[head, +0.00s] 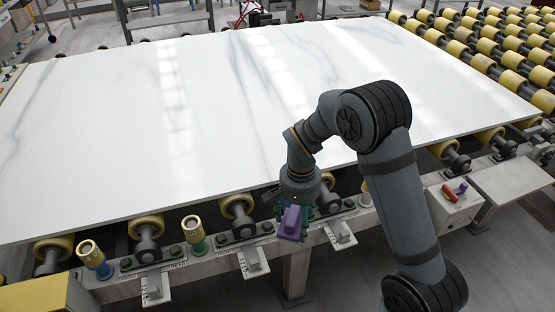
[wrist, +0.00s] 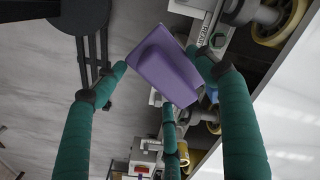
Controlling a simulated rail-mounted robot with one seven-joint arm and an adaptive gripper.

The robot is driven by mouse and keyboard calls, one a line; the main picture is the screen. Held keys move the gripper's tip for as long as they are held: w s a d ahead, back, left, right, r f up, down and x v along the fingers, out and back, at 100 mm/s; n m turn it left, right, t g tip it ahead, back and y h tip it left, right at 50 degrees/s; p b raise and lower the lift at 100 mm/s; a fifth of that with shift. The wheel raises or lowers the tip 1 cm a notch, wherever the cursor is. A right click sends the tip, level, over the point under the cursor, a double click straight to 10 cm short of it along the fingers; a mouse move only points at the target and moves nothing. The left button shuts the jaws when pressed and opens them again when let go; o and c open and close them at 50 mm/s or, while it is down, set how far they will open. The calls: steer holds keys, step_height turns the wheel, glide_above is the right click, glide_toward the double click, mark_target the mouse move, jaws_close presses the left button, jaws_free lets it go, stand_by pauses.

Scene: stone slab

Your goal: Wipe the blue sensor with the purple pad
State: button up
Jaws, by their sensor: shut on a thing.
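The purple pad (head: 291,222) is held by my gripper (head: 290,207) in front of the slab's near edge, above the rail. In the wrist view, the pad (wrist: 168,66) sits between the teal fingertips of my gripper (wrist: 160,62), its raised block facing the camera. The blue sensor (head: 95,262) is a short blue cylinder with a yellowish top, slightly tilted, on the rail at the lower left. It stands well left of my gripper, apart from the pad. A small blue patch shows beside the pad in the wrist view; I cannot tell what it is.
A green sensor (head: 194,236) with a yellowish top stands between the blue one and my gripper. The white slab (head: 120,130) lies on yellow rollers (head: 237,206) behind the rail. Small metal brackets (head: 252,263) jut forward. A red item (head: 450,193) lies on a box at right.

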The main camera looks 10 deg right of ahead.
steer(key=w+r+m+p, duration=0.25)
steer(key=w+m, duration=0.25)
steer(key=w, duration=0.3)
steer(key=w+r+m+p, duration=0.2)
steer(key=w+m+p, duration=0.25)
steer(key=w, duration=0.35)
steer(key=shift+m, duration=0.25)
steer(key=shift+s+d+f+b, duration=0.1)
steer(key=shift+d+f+b, duration=0.05)
steer(key=shift+f+b, duration=0.8)
steer(key=shift+d+f+b, duration=0.15)
steer(key=shift+f+b, duration=0.5)
steer(key=shift+f, duration=0.5)
steer(key=shift+s+d+f+b, duration=0.1)
steer(key=shift+d+f+b, duration=0.05)
steer(key=shift+f+b, duration=0.8)
steer(key=shift+s+f, duration=0.1)
steer(key=shift+f, duration=0.45)
steer(key=shift+r+p, duration=0.1)
steer(key=shift+p, duration=0.3)
step_height(320, 180, up, 8)
steer(key=p, duration=0.4)
